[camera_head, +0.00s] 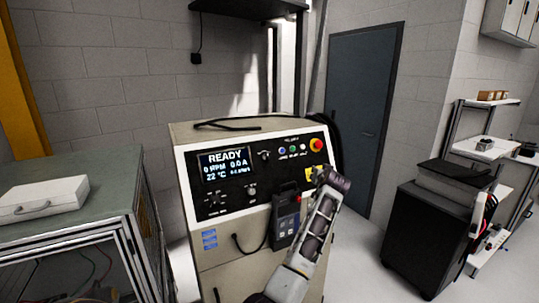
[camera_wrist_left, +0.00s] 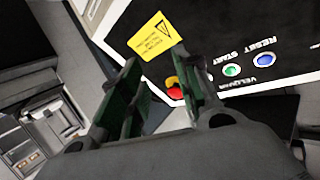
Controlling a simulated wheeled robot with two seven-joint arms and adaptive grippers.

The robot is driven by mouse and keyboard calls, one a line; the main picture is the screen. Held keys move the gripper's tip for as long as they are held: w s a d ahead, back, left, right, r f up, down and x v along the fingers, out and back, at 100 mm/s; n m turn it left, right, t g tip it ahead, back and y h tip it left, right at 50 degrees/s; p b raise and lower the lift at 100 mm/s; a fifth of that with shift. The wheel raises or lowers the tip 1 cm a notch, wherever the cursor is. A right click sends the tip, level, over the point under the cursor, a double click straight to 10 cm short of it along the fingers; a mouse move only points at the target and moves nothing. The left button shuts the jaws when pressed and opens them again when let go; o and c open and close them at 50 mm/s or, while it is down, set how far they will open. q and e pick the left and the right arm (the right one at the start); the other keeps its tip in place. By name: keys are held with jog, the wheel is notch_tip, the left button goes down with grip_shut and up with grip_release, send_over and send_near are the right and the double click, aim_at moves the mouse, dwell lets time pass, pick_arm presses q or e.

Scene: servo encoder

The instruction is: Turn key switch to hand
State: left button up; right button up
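The beige control console has a black front panel (camera_head: 232,212) with a lit READY display (camera_head: 226,163). A small dark rotary switch (camera_head: 265,155) sits right of the display, and another knob (camera_head: 251,192) is lower down. Their markings are too small to tell which is the key switch. My left gripper (camera_head: 324,177) is at the panel's right end, by the yellow warning label (camera_head: 311,173) and below the red emergency button (camera_head: 316,145). In the left wrist view, the gripper (camera_wrist_left: 158,75) is open and empty, its fingers apart with the label beyond them. My right gripper is not in view.
Blue, green and white buttons (camera_head: 293,150) line the panel's upper right. A handheld unit (camera_head: 285,218) hangs on the console front, partly beside my arm. A green-topped bench (camera_head: 105,185) with a white case stands left; a black cabinet (camera_head: 428,225) stands right. Floor between is clear.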

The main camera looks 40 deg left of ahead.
pick_arm(q)
jog(key=s+a+r+n+g+y, duration=0.2)
jog(key=s+a+r+n+g, duration=0.1)
jog(key=s+r, duration=0.3)
jog(key=s+a+r+n+g+y, duration=0.1)
jog(key=s+a+r+n+g, duration=0.2)
jog(key=s+a+r+n, duration=0.2)
jog(key=s+r, duration=0.1)
jog(key=s, duration=0.2)
jog(key=shift+n+y+p, duration=0.3)
jog(key=shift+y+p, duration=0.1)
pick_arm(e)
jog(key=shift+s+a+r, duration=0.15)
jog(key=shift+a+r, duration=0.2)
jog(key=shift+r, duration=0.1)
pick_arm(q)
jog(key=shift+s+d, duration=0.1)
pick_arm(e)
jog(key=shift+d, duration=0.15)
pick_arm(q)
jog(key=shift+f, duration=0.1)
